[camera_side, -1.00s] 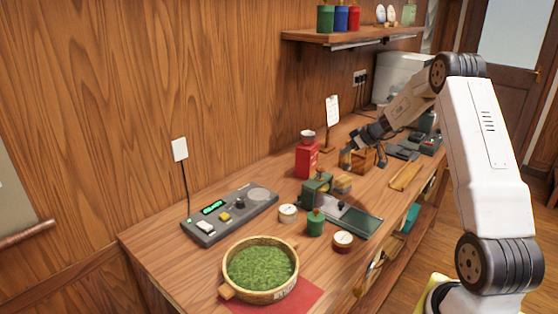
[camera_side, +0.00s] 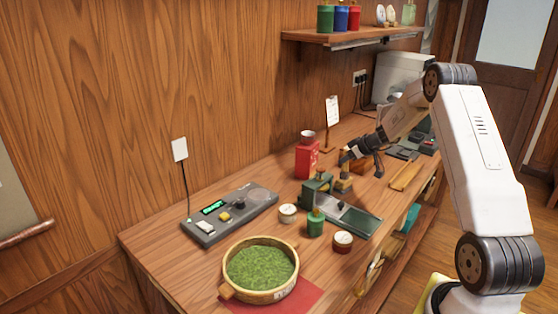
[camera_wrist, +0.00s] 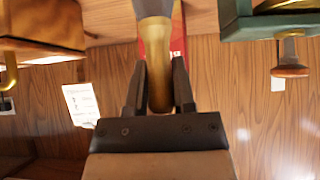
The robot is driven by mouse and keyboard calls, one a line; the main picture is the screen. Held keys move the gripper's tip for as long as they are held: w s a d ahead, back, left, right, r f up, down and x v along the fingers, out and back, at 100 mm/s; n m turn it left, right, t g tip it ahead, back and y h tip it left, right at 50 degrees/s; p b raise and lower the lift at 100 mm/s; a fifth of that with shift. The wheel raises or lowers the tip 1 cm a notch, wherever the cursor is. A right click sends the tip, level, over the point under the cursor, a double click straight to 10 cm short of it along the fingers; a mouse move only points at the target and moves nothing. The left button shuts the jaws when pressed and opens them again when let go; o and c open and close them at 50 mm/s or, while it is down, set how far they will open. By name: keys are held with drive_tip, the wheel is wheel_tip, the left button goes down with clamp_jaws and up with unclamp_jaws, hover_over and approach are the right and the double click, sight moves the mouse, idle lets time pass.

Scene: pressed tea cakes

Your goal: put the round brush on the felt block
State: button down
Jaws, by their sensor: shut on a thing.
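The round brush (camera_wrist: 158,75) has a tan-gold handle and a grey head. In the wrist view it stands between the two dark fingers of my gripper (camera_wrist: 160,95), which are shut on its handle. In the side view my gripper (camera_side: 361,158) is above the counter, just behind and right of the green press. A small yellowish-tan block (camera_side: 343,186), perhaps the felt block, sits on the counter beside the press, under or near the gripper. I cannot tell whether the brush touches it.
The green press (camera_side: 316,189) and a red canister (camera_side: 306,160) stand close to the gripper. A wooden box (camera_wrist: 45,30) is partly hidden behind it. Green and red-topped tins, a control panel (camera_side: 228,214) and a tea-filled basket (camera_side: 261,293) are nearer.

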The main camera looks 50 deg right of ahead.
drive_tip(key=shift+f, duration=0.15)
drive_tip(key=shift+c, duration=2.2)
unclamp_jaws()
drive_tip(key=shift+r, duration=0.2)
drive_tip(key=v, duration=1.2)
